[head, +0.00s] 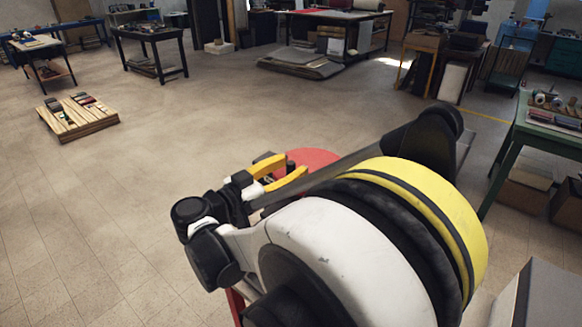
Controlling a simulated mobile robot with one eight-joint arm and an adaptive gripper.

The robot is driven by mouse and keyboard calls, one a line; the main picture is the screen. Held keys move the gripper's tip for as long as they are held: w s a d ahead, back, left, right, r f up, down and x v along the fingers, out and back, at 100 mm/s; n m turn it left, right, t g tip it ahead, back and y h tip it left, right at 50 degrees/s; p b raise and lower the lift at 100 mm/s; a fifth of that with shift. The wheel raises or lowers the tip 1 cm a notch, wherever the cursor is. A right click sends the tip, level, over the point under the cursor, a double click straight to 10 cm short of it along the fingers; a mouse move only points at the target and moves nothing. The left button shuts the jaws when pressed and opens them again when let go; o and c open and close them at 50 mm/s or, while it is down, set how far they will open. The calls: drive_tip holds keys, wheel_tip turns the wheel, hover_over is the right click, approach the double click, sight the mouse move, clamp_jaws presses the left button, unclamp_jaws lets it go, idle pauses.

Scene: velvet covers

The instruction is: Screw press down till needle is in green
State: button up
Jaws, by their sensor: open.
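My gripper (294,164) shows in the middle of the head view, at the end of my folded arm. Its two yellow fingers are apart, with nothing seen held between them. A red rounded surface (316,157) shows just beyond the fingers, partly covered by my arm. I cannot tell what it belongs to, or whether the fingers touch it. I cannot make out a screw press, a gauge needle or a green zone in this view. My arm hides much of the lower middle.
A low wooden pallet (80,128) with small items lies on the floor at left. Dark tables (150,32) stand at the back left. A green workbench (552,132) stands at right, with boxes under it. Flat sheets (300,66) lie at the back. The floor at left is open.

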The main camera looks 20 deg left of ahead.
drive_tip(key=shift+s, duration=0.1)
drive_tip(key=v, duration=1.2)
